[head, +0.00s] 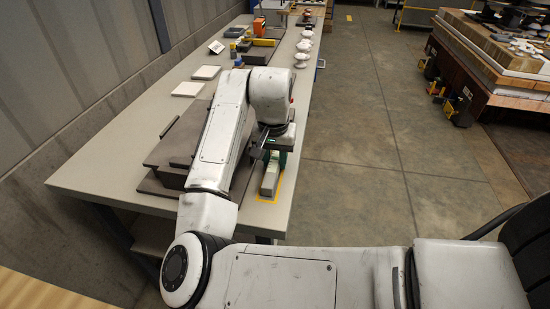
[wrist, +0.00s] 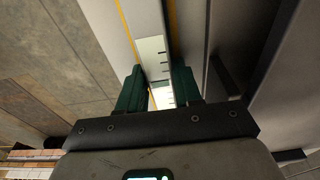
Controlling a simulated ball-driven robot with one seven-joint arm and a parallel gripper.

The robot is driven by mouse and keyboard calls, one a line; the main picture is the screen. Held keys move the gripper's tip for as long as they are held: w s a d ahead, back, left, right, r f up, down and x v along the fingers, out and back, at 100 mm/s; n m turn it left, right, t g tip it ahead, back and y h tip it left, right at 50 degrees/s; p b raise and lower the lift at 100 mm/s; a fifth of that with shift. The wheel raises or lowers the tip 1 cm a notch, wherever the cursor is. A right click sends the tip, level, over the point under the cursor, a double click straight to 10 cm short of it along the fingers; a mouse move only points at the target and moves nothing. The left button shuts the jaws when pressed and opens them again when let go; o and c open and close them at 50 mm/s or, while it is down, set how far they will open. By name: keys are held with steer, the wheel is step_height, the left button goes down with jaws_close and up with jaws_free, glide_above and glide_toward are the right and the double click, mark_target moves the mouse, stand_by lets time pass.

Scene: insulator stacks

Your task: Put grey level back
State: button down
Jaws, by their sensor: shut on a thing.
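The grey level (head: 269,181) is a long, narrow grey bar near the front right of the grey table. It lies over or within a yellow outline (head: 284,190); whether it touches the table I cannot tell. My gripper (head: 273,157) points down at it, with its green fingers around the bar. In the wrist view the level (wrist: 151,48) runs between the two green fingers of my gripper (wrist: 158,88), which are closed on its sides. My arm and gripper hide the level's far part in the head view.
Dark brown plates (head: 150,181) lie just left of my arm. White tiles (head: 187,89) and small yellow and grey items (head: 259,43) lie farther back. Several white insulators (head: 301,56) line the right edge. The floor (head: 370,130) to the right is clear.

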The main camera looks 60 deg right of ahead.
mark_target(274, 163)
steer(key=c, duration=0.8)
jaws_free()
steer(key=shift+f, duration=0.1)
steer(key=r, duration=0.4)
steer(key=a+r+p, duration=0.1)
steer(key=r, duration=0.7)
steer(key=shift+s+a+r+p, duration=0.1)
steer(key=shift+s+a+p, duration=0.05)
steer(key=shift+s+p, duration=0.15)
